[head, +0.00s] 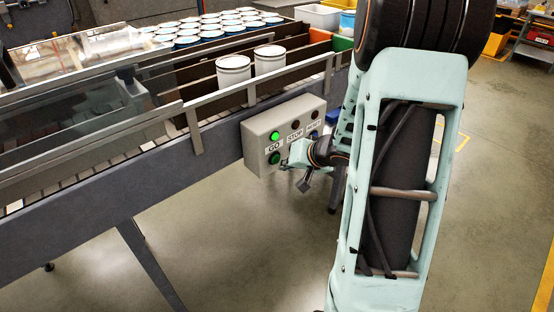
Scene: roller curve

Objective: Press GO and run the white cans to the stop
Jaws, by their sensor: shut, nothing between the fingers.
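Two white cans stand upright in the front lane of the conveyor, one nearer (233,76) and one just right of it (269,61). A grey control box (262,165) is fixed to the conveyor's front side. Its GO label sits between a brightly lit green lamp (275,136) above and a darker green button (275,157) below. A STOP label and a third, partly hidden label lie to the right. My gripper (304,184) is shut and empty, beside the box's lower right, right of the GO button. I cannot tell if it touches the box. A green block (342,44) shows at the lane's right end.
Many blue-and-white cans (190,36) stand in rows behind the lane divider. A metal guide rail (245,93) runs along the conveyor's front. Clear covers are at the left. A conveyor leg (150,265) stands below. The floor in front is clear. Bins (318,15) are behind.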

